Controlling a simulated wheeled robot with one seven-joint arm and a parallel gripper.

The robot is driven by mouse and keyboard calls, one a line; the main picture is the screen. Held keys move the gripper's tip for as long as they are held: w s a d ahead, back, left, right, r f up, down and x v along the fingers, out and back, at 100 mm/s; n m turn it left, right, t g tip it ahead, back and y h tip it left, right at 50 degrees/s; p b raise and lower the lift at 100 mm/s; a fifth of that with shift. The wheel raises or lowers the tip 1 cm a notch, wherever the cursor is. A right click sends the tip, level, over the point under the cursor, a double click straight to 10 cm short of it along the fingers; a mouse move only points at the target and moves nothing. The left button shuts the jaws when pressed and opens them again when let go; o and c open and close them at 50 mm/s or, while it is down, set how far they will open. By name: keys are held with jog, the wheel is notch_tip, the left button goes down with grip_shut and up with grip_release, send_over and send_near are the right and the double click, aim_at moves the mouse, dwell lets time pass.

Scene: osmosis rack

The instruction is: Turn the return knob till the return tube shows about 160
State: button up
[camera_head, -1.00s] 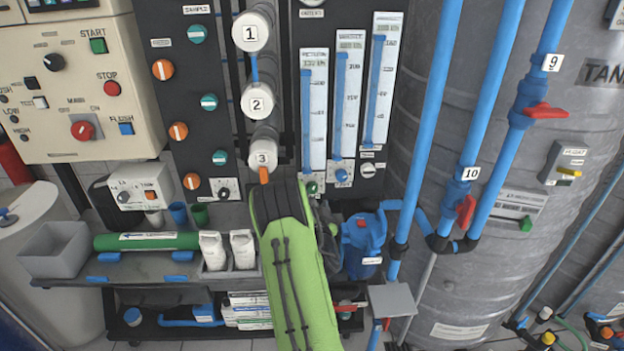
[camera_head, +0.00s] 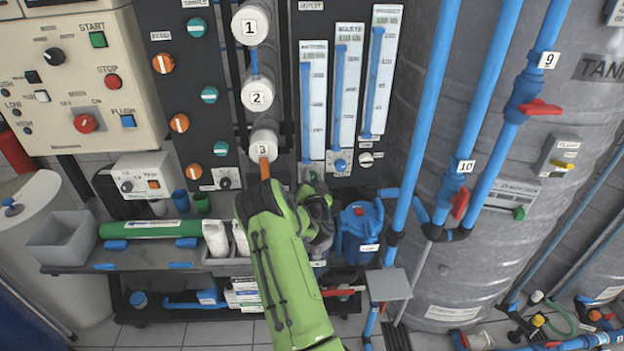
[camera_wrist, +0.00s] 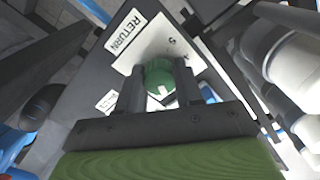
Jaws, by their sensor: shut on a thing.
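The green return knob (camera_wrist: 160,72) is between the two fingers of my gripper (camera_wrist: 170,88) in the wrist view, beside a RETURN label (camera_wrist: 126,31). The fingers are shut on it. In the head view my gripper (camera_head: 314,184) is at the panel below the leftmost of three tubes and hides most of the knob. That leftmost tube (camera_head: 313,100), above the knob, has a blue column reaching near the top of its scale. Its numbers are too small to read surely.
The middle tube has a blue knob (camera_head: 340,165) and the right tube a pale knob (camera_head: 366,159), both close to my gripper's right. White numbered cylinders (camera_head: 257,95) stand to the left. A blue pump housing (camera_head: 360,228) is below right.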

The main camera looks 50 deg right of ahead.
jog(key=shift+c, duration=0.6)
jog(key=shift+n, duration=0.3)
jog(key=n+b, duration=0.1)
jog(key=n, duration=0.2)
jog(key=shift+b, duration=0.3)
jog(key=n+b, duration=0.1)
jog(key=n, duration=0.3)
jog(key=shift+n, duration=0.7)
jog(key=o, duration=1)
jog(key=shift+o, duration=0.2)
